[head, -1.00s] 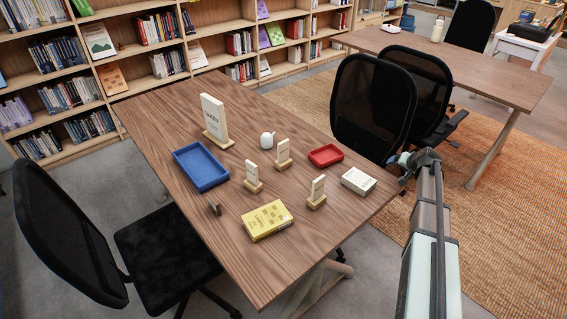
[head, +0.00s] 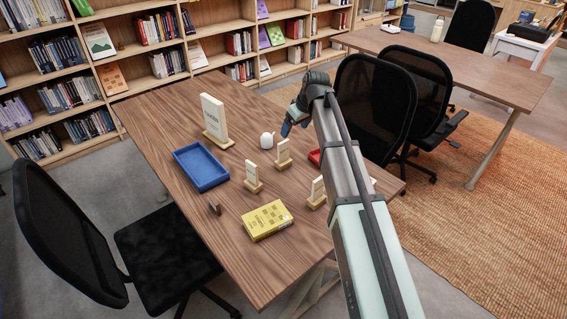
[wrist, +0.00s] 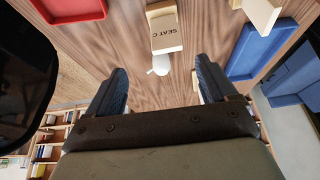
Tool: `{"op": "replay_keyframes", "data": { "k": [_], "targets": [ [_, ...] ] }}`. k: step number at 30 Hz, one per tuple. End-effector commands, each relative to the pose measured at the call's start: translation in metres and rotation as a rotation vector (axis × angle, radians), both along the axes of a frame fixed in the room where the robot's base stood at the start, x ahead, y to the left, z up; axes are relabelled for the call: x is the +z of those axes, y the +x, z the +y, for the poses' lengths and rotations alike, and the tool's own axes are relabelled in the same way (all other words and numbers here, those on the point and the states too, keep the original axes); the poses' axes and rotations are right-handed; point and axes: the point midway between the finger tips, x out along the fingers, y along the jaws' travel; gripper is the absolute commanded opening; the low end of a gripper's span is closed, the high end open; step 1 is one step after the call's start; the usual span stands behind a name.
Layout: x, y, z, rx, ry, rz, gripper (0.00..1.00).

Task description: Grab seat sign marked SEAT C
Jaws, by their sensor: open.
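The SEAT C sign is a small cream plate on a wooden foot. In the wrist view the SEAT C sign (wrist: 168,32) is at the top, its lettering upside down. It appears to be the upright sign (head: 283,149) beside the white round object in the head view. My gripper (head: 294,126) is above the table, up and slightly right of it in the head view. In the wrist view my gripper (wrist: 159,72) is open and empty, its blue fingers apart, with the sign beyond the fingertips.
Close by are a white round object (head: 267,140), a blue tray (head: 201,183), a red tray (wrist: 73,10) and a tall sign (head: 214,118). Two similar small signs (head: 252,172) (head: 316,187) stand nearer. A yellow box (head: 267,220) lies in front. Chairs (head: 372,105) flank the table.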

Motion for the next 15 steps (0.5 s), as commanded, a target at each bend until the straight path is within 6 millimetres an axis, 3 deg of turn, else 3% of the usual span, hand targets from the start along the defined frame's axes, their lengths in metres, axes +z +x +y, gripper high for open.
{"op": "replay_keyframes", "data": {
  "k": [5, 15],
  "targets": [
    [-0.001, -0.003, 0.013, 0.031, -0.012, 0.003, 0.85],
    [-0.051, 0.012, 0.027, 0.029, -0.012, 0.004, 0.85]
  ]
}}
